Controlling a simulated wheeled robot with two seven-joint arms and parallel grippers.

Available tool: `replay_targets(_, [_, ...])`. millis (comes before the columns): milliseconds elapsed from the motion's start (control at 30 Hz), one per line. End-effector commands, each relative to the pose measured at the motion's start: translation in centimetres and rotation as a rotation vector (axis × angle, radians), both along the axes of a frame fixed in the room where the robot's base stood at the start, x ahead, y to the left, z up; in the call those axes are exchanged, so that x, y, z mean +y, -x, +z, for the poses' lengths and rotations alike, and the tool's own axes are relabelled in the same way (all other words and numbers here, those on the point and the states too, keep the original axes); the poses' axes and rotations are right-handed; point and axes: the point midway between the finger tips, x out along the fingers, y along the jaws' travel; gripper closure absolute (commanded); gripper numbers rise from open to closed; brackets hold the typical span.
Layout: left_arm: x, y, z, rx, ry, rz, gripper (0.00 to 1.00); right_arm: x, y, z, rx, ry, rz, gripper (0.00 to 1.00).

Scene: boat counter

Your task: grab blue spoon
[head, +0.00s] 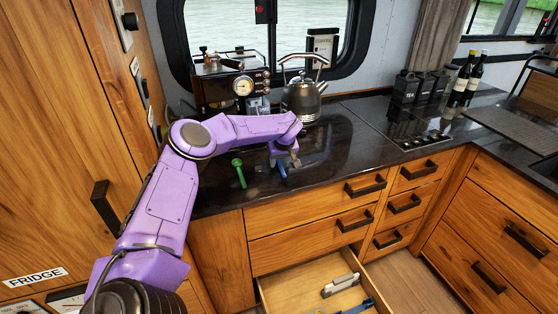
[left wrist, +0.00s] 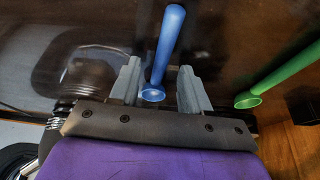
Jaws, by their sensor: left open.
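The blue spoon (head: 282,172) lies on the dark counter, partly hidden by my gripper in the head view. In the left wrist view the blue spoon (left wrist: 168,42) runs between the two grey fingers, its round near end at fingertip level. My left gripper (head: 290,160) is open over it, and its fingers (left wrist: 160,85) stand on either side with gaps showing. Whether the fingers touch the counter I cannot tell. My right gripper is in neither view.
A green spoon (head: 239,172) lies to the left on the counter; it also shows in the left wrist view (left wrist: 282,74). A coffee machine (head: 232,84) and a kettle (head: 302,98) stand behind. Below, an open drawer (head: 290,288) holds a pale object and something blue.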

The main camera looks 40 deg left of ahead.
Motion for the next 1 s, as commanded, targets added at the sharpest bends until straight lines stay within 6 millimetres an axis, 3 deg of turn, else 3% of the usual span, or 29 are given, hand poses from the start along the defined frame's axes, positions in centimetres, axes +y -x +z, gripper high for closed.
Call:
replay_targets(467, [0.03,-0.26,-0.72,-0.001,0.0,-0.003,0.53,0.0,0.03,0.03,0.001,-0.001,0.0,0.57])
replay_targets(600, [0.03,-0.26,-0.69,-0.001,0.0,-0.003,0.95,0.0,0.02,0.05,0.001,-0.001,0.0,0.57])
replay_targets(633, [0.03,-0.26,-0.69,-0.001,0.0,-0.003,1.0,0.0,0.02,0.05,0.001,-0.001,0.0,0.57])
replay_targets(1000, [0.04,-0.25,-0.29,-0.001,0.0,-0.003,1.0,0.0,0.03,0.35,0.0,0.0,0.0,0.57])
